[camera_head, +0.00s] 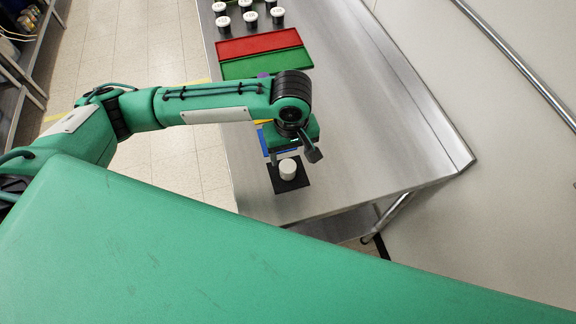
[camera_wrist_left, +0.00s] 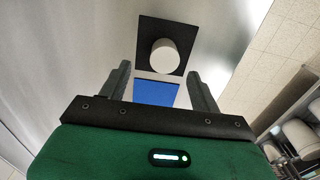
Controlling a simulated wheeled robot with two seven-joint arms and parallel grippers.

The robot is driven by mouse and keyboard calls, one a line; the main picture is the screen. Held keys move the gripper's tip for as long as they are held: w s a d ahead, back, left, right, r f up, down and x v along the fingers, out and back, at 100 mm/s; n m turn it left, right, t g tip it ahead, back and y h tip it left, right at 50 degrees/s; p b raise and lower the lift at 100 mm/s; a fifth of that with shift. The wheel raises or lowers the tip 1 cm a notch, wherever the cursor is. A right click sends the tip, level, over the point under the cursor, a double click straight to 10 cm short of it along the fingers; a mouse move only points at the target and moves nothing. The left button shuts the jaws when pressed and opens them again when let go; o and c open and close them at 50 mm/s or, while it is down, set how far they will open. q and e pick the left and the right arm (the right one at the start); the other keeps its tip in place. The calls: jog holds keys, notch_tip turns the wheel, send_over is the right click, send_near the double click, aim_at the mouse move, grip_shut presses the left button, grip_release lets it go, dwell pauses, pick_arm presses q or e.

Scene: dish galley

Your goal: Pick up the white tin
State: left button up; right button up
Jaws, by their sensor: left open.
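The white tin (camera_head: 288,168) stands upright on a black square mat (camera_head: 291,184) near the front end of the steel table. In the left wrist view the white tin (camera_wrist_left: 165,60) sits on the black mat (camera_wrist_left: 150,28), beyond my fingertips. My left gripper (camera_head: 294,154) is open and empty, just behind and above the tin in the head view. In the left wrist view its two fingers (camera_wrist_left: 158,82) stand apart, with the tin ahead of the space between them. My right gripper is not in view.
A blue mat (camera_wrist_left: 155,93) lies beside the black one, partly under my left gripper. Green (camera_head: 268,64) and red (camera_head: 258,45) trays lie farther back on the steel table (camera_head: 365,110), with several black jars with white lids (camera_head: 250,16) behind them. The table's right side is clear.

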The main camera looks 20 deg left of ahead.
aim_at(288, 166)
pick_arm(q)
notch_tip(288, 166, down, 2)
jog(key=shift+a+p, duration=0.1)
jog(key=shift+p, duration=0.2)
jog(key=f, duration=0.1)
jog(key=f+p, duration=0.1)
jog(key=f, duration=0.1)
jog(key=shift+s+a+f, duration=0.2)
jog(key=shift+f, duration=0.55)
jog(key=c, duration=1.1)
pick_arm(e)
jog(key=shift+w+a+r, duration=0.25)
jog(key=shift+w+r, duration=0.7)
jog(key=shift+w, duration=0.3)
